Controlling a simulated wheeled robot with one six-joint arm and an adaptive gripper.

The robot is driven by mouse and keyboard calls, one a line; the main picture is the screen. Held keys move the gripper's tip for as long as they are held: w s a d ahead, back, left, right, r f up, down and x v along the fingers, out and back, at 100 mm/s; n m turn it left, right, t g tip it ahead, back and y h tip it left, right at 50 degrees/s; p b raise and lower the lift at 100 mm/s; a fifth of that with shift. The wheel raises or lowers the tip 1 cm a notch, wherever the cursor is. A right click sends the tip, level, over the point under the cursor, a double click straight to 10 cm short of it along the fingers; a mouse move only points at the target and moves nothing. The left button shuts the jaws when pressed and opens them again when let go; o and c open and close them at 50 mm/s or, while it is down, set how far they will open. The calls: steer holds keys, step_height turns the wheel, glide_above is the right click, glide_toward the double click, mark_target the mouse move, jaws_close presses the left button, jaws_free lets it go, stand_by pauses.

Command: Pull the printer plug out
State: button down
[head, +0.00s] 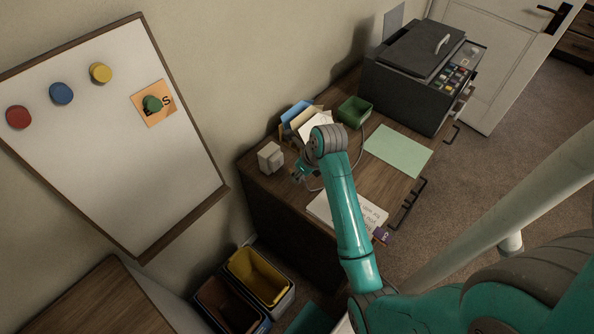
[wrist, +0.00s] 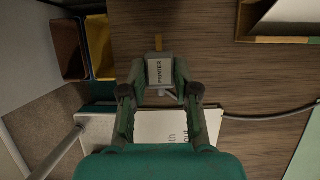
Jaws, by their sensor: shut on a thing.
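The printer plug (wrist: 160,72) is a pale block labelled "PRINTER" in the wrist view. It sits between the fingertips of my gripper (wrist: 160,84), which is shut on it. A brass-coloured prong (wrist: 158,43) shows bare at its far end, with only wood desk around it. A grey cable runs from the plug's near side, partly hidden by my gripper. In the head view my gripper (head: 301,173) is low over the desk, right of a pale box-shaped block (head: 270,157), with a gap between them. The plug is too small to make out there.
On the desk (head: 257,183) are a file holder (head: 301,119), a green tray (head: 354,111), a green sheet (head: 398,151), a written paper (head: 368,213) and a dark printer-like machine (head: 408,91). Open bins (head: 258,275) stand on the floor beside the desk. A whiteboard (head: 110,130) is on the wall.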

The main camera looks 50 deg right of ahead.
steer(key=shift+s, duration=0.3)
steer(key=shift+r, duration=0.15)
steer(key=shift+r, duration=1.85)
steer(key=shift+d, duration=0.1)
